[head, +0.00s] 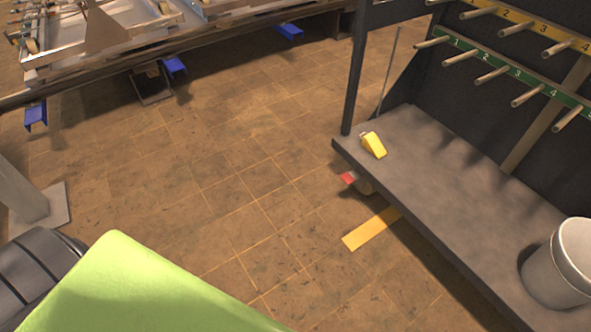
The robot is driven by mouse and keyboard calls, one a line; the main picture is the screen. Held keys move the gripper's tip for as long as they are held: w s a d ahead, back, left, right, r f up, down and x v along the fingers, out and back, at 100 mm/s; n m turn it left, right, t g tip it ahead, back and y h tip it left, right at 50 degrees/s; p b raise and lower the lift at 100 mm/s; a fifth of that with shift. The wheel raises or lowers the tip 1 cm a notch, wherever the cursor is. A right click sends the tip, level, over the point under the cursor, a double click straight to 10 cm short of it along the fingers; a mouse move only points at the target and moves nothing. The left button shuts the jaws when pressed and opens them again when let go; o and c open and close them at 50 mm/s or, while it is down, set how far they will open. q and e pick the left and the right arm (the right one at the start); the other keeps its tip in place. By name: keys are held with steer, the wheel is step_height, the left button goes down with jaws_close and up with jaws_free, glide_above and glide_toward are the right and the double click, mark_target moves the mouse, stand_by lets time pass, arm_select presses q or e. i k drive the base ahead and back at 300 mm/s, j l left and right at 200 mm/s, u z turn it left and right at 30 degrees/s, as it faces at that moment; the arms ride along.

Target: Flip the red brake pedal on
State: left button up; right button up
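The red brake pedal (348,178) is small and sits low at the near left corner of a dark wheeled cart (440,185), just under its shelf edge. It is by a caster that is mostly hidden below the shelf. I cannot tell from here whether the pedal is tilted up or down. Neither of my grippers shows in the head view.
A yellow object (374,145) lies on the cart shelf, and a light bucket (560,262) stands at its right. Rows of pegs (500,70) stick out above. A green surface (130,285) fills the lower left. Open tiled floor (220,190) lies left of the cart.

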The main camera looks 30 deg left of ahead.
mark_target(349, 179)
steer(key=u, duration=0.4)
steer(key=i+u, duration=0.15)
steer(key=i, duration=0.8)
steer(key=i+l+u, duration=0.2)
steer(key=i, duration=0.75)
